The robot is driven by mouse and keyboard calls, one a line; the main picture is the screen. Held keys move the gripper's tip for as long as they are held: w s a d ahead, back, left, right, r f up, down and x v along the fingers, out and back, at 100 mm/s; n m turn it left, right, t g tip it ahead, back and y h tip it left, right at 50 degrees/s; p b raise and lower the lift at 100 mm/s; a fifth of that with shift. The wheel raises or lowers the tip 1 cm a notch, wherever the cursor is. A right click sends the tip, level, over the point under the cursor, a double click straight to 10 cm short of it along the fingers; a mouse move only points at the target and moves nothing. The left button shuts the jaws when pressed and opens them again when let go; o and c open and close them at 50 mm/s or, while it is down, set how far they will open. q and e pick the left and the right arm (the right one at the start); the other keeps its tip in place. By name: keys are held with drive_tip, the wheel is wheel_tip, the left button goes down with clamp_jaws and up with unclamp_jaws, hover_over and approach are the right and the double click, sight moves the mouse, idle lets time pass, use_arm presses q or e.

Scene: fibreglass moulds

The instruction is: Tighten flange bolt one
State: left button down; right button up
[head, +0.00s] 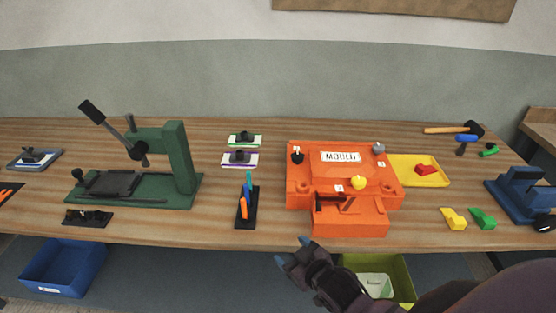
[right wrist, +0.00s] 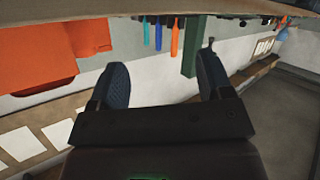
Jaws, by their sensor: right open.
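The orange mould (head: 300,196) stands on the bench right of centre, with a white "MOULD" label on its top. A black bolt-like part (head: 297,155) sits at its back left corner and a grey one (head: 378,150) at its back right. I cannot tell which is flange bolt one. My right gripper (head: 292,252) is open and empty, in front of and below the bench edge, apart from the mould. In the right wrist view, the mould (right wrist: 35,45) is at upper left, beyond the open fingers (right wrist: 165,80).
A black rack (head: 246,220) with blue and orange handled tools stands left of the mould. A green lever press (head: 180,160) is farther left. A yellow tray (head: 435,177) holds a red block. A blue bin (head: 64,268) and a green bin (head: 405,270) sit below the bench.

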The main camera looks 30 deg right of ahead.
drive_tip(key=w+a+r+n+g+y+b, duration=0.1)
drive_tip(key=w+a+r+n+y+b, duration=0.3)
drive_tip(key=w+r+n, duration=0.6)
drive_tip(key=w+a+r+n+g+y+b, duration=0.1)
drive_tip(key=w+r+n+y+b, duration=0.2)
drive_tip(key=w+r+n+y, duration=0.6)
drive_tip(key=w+a+r+n+g+y+b, duration=0.1)
drive_tip(key=w+a+r+n+y+b, duration=0.15)
drive_tip(key=w+r+n, duration=0.8)
drive_tip(key=n+g+h+b, duration=0.3)
drive_tip(key=n+g+h, duration=0.8)
drive_tip(key=n+h, duration=0.5)
hover_over(296, 155)
wheel_tip(296, 155, down, 13)
drive_tip(key=m, duration=0.1)
drive_tip(key=shift+h, duration=0.35)
wheel_tip(296, 155, down, 9)
drive_tip(key=shift+r+b, duration=0.2)
drive_tip(key=shift+b, duration=0.3)
use_arm(q)
wheel_tip(296, 155, down, 13)
drive_tip(key=d+g, duration=0.1)
drive_tip(key=shift+d, duration=0.15)
use_arm(e)
drive_tip(key=shift+w+f, duration=0.1)
drive_tip(key=shift+f, duration=0.4)
